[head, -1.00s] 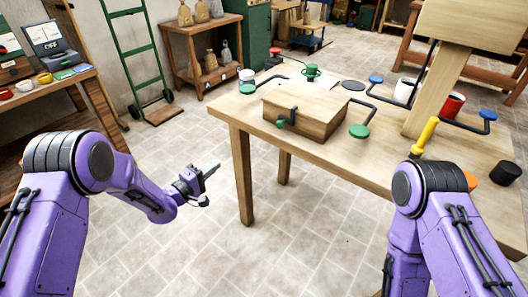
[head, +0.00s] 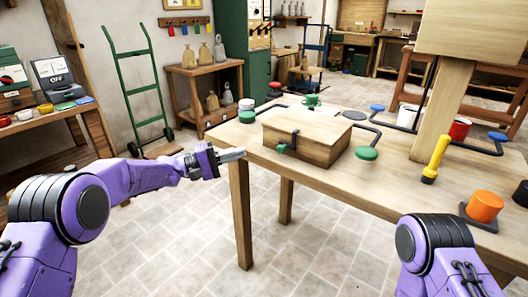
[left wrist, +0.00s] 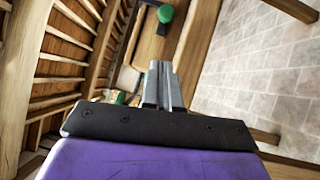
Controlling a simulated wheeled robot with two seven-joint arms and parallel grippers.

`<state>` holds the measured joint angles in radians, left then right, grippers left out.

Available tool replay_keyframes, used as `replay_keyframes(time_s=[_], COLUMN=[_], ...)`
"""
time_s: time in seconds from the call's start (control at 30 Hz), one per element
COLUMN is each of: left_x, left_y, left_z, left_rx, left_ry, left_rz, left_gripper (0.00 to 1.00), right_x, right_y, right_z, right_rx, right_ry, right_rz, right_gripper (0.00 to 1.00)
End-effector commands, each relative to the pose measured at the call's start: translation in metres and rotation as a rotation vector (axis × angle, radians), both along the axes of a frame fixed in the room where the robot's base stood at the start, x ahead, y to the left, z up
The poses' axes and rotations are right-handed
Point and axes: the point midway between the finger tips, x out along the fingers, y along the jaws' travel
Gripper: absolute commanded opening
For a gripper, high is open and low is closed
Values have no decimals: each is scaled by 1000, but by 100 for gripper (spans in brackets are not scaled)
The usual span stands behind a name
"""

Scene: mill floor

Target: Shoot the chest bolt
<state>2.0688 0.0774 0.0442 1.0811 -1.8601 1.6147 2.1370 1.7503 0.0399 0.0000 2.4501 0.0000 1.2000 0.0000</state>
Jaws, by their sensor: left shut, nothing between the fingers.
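The wooden chest (head: 305,136) sits with its lid down on the table (head: 400,205). A dark bolt with a small green knob (head: 282,148) is on its front face. My left gripper (head: 241,154) is shut and empty. It is just left of the chest, near the table's left corner, apart from the bolt. In the left wrist view the shut fingers (left wrist: 160,70) point toward a green knob (left wrist: 165,14) beside wood; I cannot tell which green knob it is. My right arm shows at lower right, but its gripper is out of view.
A bent dark rod with a green knob (head: 366,153) is right of the chest. A yellow handle (head: 436,158), an orange knob (head: 485,206) and a wooden post (head: 440,115) are at right. Bare tabletop lies in front of the chest.

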Motion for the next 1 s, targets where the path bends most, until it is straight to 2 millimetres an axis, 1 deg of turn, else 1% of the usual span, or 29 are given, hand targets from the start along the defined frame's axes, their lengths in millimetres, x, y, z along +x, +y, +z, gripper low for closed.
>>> replay_keyframes(time_s=[0.03,0.23,0.4,0.57,0.87,0.93,1.0], left_x=[3,17,4,0,-1,-4,-11], left_y=[-11,-51,-73,-82,-83,-88,-97], left_z=[0,5,10,11,12,15,18], left_rx=[1,-1,-2,0,0,-1,0], left_ry=[0,-1,2,0,0,2,3], left_rz=[-2,-2,0,1,1,-1,-4], left_gripper=[0,0,0,0,0,0,0], right_x=[0,0,0,0,0,0,0], right_y=[0,0,0,0,0,0,0], right_z=[-1,-3,-2,-2,-1,5,16], right_rx=[0,0,0,0,0,0,0], right_ry=[0,0,0,0,0,0,0], right_rz=[0,0,0,0,0,0,0], right_gripper=[0,0,0,0,0,0,0])
